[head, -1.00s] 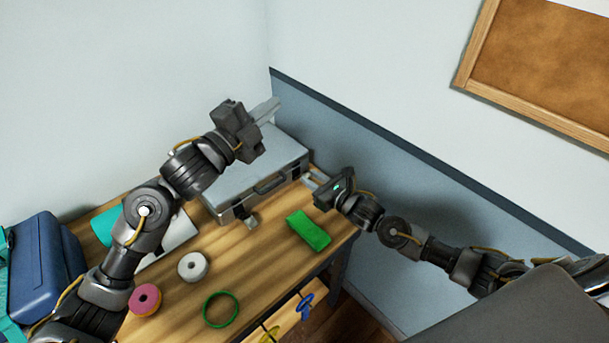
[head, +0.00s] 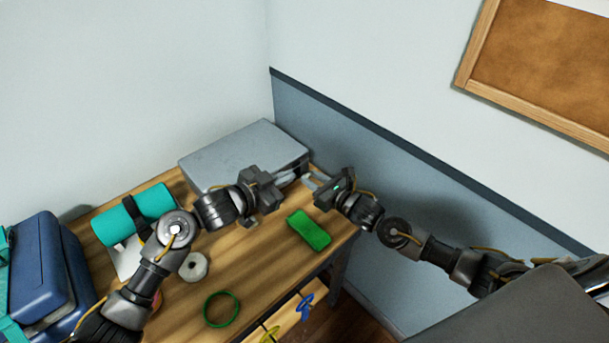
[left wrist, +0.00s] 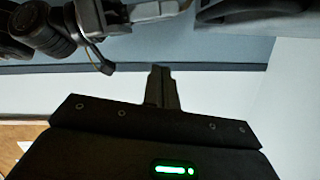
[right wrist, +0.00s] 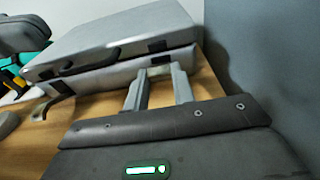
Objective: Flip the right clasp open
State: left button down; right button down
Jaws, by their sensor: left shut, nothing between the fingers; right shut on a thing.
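The silver case (head: 235,155) lies closed at the back of the table, and it also shows in the right wrist view (right wrist: 110,40). In that view its left clasp (right wrist: 54,87) stands out from the front, flipped open. My right gripper (head: 312,180) is at the right end of the case front, shut on the right clasp (right wrist: 159,71), which its fingers (right wrist: 160,80) largely hide. My left gripper (head: 288,176) is shut and empty in front of the case, pointing toward the right gripper; its fingers meet in the left wrist view (left wrist: 162,85).
A green block (head: 309,230) lies close in front of my grippers. A teal roll (head: 132,215), white tape roll (head: 194,266) and green ring (head: 221,308) are nearer the left and front. A blue case (head: 40,265) stands far left. The wall is close behind.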

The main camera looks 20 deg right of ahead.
jog(key=shift+s+f, duration=0.1)
jog(key=shift+f, duration=0.2)
pick_arm(q)
jog(key=shift+w+d+f, duration=0.7)
jog(key=shift+d+f, duration=0.3)
jog(key=shift+d, duration=0.15)
jog(key=shift+w+d+f, duration=0.65)
jog(key=shift+d+f, duration=0.3)
jog(key=shift+d, duration=0.15)
jog(key=shift+w+d+f, duration=0.7)
jog(key=shift+d+f, duration=0.3)
jog(key=shift+d, duration=0.15)
